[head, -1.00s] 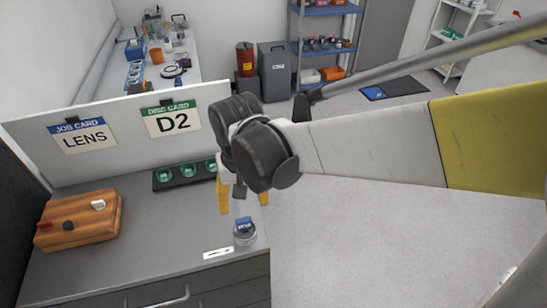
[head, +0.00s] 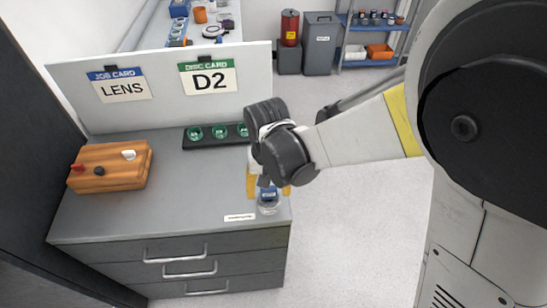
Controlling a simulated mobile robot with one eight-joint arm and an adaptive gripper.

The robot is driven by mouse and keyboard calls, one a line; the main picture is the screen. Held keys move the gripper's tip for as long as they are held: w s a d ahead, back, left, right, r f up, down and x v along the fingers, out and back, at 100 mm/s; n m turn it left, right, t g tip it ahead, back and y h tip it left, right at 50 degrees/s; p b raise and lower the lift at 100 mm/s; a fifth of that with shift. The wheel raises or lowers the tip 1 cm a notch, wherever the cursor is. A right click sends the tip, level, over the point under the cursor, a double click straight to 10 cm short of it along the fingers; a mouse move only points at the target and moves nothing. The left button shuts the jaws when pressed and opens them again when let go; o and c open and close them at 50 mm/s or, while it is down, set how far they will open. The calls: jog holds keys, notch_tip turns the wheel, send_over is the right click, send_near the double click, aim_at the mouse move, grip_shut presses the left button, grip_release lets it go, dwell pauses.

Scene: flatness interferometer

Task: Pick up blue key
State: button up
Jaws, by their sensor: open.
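No blue thing with a clear key shape can be made out. A wooden block (head: 112,170) on the left of the bench holds small red, black and white pieces.
A black tray (head: 208,146) with several green round pieces stands at the back of the bench, partly behind my gripper. A white panel with LENS (head: 122,88) and D2 (head: 209,80) cards rises behind it. A small white label (head: 240,217) lies near the front edge.

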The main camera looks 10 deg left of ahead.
jog(key=shift+f, duration=0.4)
jog(key=shift+r, duration=0.1)
jog(key=c, duration=1.4)
